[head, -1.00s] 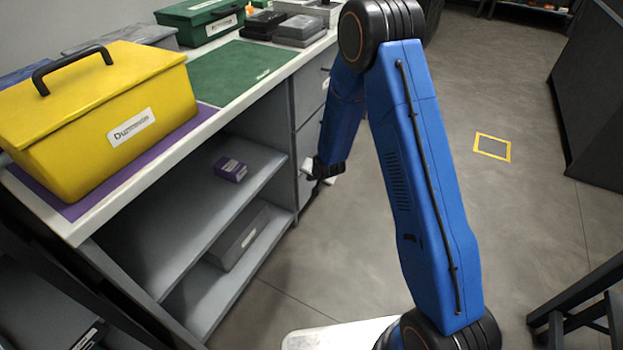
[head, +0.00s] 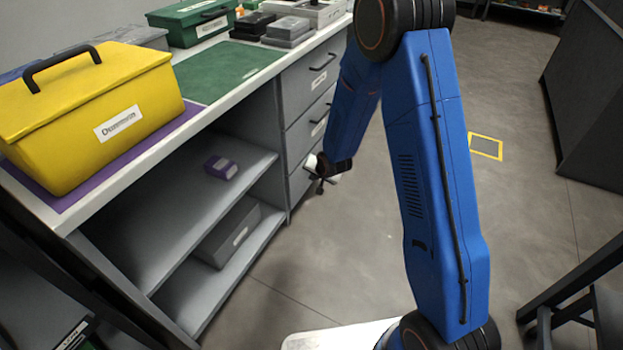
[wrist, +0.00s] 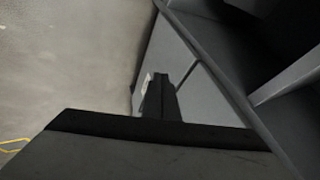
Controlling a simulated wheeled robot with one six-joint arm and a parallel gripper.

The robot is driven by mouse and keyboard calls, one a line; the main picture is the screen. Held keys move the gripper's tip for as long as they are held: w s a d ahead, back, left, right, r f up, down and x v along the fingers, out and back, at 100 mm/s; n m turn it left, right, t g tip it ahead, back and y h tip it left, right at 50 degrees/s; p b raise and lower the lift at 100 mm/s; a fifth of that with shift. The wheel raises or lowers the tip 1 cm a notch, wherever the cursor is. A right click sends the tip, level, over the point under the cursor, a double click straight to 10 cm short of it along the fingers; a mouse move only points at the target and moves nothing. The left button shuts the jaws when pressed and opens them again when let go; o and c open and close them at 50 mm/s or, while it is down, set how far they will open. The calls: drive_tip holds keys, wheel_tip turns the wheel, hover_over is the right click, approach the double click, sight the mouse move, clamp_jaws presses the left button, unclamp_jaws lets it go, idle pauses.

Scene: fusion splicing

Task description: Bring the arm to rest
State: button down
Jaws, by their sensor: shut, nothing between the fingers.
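My blue arm stands bent in the head view, with its forearm hanging down beside the bench drawers. My gripper (head: 319,185) is at the low end of the forearm, small and partly hidden, in front of the lower drawers. In the wrist view my gripper's dark fingers (wrist: 160,95) are together with nothing between them. They point toward the grey cabinet face (wrist: 190,55). I cannot tell the exact gap between the fingers and the cabinet.
A yellow box (head: 90,115) sits on a purple mat on the bench. A green mat (head: 225,70) lies beyond it. A small purple box (head: 221,167) and a grey case (head: 228,232) are on the shelves. Open floor (head: 520,230) lies right of my arm.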

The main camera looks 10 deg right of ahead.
drive_tip(key=shift+v, duration=1.75)
drive_tip(key=s+d+r+n, duration=0.1)
drive_tip(key=s+d+r, duration=0.2)
drive_tip(key=s+r, duration=0.35)
drive_tip(key=s+d+r+n+g+h, duration=0.1)
drive_tip(key=s+d+r, duration=0.25)
drive_tip(key=r, duration=0.55)
drive_tip(key=s+d+r+n, duration=0.1)
drive_tip(key=s+d+r, duration=0.25)
drive_tip(key=r, duration=0.35)
drive_tip(key=s+d+r+n, duration=0.1)
drive_tip(key=s+d+r, duration=0.2)
drive_tip(key=s, duration=1.1)
drive_tip(key=s+d+r+n+g+h, duration=0.1)
drive_tip(key=s+r, duration=0.6)
drive_tip(key=s, duration=0.7)
drive_tip(key=shift+s+d+n, duration=0.3)
drive_tip(key=shift+d+n, duration=0.1)
drive_tip(key=shift+d, duration=0.45)
